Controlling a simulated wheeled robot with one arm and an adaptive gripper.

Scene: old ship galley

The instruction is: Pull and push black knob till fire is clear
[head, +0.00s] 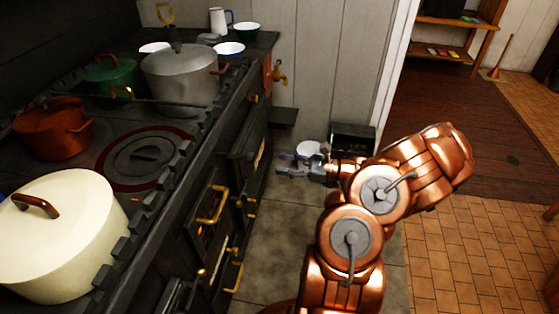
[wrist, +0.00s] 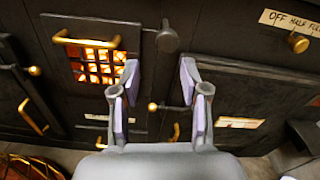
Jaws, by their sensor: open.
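A dark rounded knob (wrist: 167,39) sticks out of the black stove front, at the upper right of the fire door; I take it for the black knob. Orange fire (wrist: 95,65) glows behind the door's grate, partly covered by a brass handle (wrist: 90,40). In the head view the fire door (head: 208,218) is seen at a slant, and I cannot make out the knob. My gripper (head: 284,164) is open and empty, pointing left toward the stove front. In the wrist view its fingers (wrist: 160,78) are spread below the knob, apart from it.
A brass knob (wrist: 299,43) sits under a label reading "OFF HALF FULL". A cream pot (head: 65,235), a copper pot (head: 52,132), a grey pot (head: 180,80) and a green pot (head: 110,75) stand on the stove top. Tiled floor (head: 470,250) lies open at the right.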

